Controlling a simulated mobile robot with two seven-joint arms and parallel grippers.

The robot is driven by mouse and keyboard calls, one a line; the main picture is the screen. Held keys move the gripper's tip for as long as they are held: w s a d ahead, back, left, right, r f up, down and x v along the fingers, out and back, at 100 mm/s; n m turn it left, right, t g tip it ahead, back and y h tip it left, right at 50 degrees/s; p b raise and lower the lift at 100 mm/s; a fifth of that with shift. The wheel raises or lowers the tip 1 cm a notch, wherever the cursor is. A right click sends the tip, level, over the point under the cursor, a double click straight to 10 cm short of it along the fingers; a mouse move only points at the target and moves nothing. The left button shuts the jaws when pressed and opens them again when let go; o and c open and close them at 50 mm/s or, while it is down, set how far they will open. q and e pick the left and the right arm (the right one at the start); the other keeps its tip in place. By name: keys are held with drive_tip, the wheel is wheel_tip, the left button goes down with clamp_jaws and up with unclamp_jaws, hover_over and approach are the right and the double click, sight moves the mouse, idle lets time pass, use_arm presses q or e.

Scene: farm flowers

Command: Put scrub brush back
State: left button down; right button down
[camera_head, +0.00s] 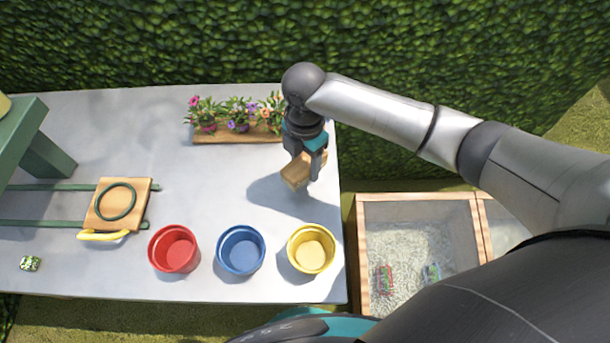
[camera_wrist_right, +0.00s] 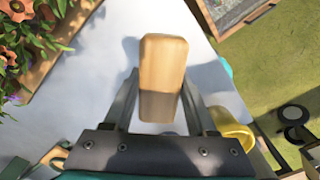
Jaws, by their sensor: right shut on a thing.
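My right gripper (camera_head: 314,168) is shut on a wooden block-like piece, the scrub brush (camera_head: 296,172), above the right end of the grey table. In the right wrist view the scrub brush (camera_wrist_right: 162,75) shows as a tan wooden block between the two fingers of the gripper (camera_wrist_right: 158,110). Its bristles are not visible. A shadow lies on the table to the left of it. My left gripper is not in view.
A wooden tray with potted flowers (camera_head: 238,138) stands at the back. Red (camera_head: 174,249), blue (camera_head: 240,250) and yellow (camera_head: 311,249) pots line the front. A wooden board with a green ring (camera_head: 103,215) lies left. A wood-framed bed (camera_head: 362,260) is at right. The table's middle is clear.

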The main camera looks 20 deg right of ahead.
sight(305, 161)
drive_tip(key=shift+f+b, duration=0.55)
drive_tip(key=shift+f, duration=1.75)
drive_tip(key=shift+f, duration=0.15)
drive_tip(key=shift+c, duration=1)
unclamp_jaws()
wheel_tip(305, 161, up, 12)
drive_tip(key=p, duration=0.3)
drive_tip(key=shift+r, duration=0.2)
